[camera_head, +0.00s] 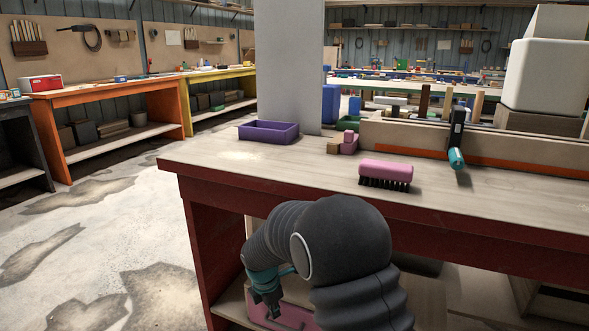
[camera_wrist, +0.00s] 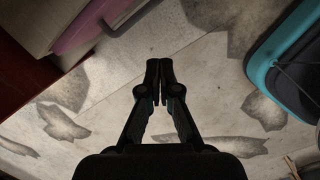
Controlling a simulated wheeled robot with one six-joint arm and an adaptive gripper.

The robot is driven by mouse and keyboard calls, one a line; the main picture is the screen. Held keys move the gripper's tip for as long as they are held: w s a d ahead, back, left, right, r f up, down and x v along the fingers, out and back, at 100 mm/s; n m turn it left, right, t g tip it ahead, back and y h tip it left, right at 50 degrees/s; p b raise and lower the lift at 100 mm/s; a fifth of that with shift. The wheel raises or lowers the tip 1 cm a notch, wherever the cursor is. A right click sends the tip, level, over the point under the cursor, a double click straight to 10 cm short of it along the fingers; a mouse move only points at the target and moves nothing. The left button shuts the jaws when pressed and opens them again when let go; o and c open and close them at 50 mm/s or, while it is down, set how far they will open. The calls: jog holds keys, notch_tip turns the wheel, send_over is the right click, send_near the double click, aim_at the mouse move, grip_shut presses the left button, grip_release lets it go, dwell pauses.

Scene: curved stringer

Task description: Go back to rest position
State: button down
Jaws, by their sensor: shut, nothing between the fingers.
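My gripper (camera_wrist: 159,66) is shut and empty in the wrist view, its two dark fingers meeting at the tips. It points down over the stained concrete floor (camera_wrist: 190,80). In the head view my gripper (camera_head: 272,308) hangs low in front of the workbench, below its top, close to a pink drawer-like part with a grey handle (camera_head: 290,318). My dark arm covers part of the bench front.
The red-framed workbench (camera_head: 215,160) carries a purple tray (camera_head: 268,131), a pink brush (camera_head: 385,173) with dark bristles and a teal-tipped tool (camera_head: 456,157). An orange bench (camera_head: 100,95) stands at the back left. Floor at the left is clear.

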jog(key=s+d+r+m+t, duration=0.1)
jog(key=s+d+r+m, duration=0.6)
jog(key=s, duration=0.3)
jog(key=s+d+r+m+t+y, duration=0.1)
jog(key=s+d+r+m, duration=0.6)
jog(key=s+r+m, duration=0.1)
jog(key=s+d+r+m+t, duration=0.2)
jog(key=s+d+r+m, duration=0.5)
jog(key=s, duration=0.5)
jog(key=shift+d+r+m, duration=0.3)
jog(key=shift+r+m, duration=0.1)
jog(key=shift+m, duration=0.9)
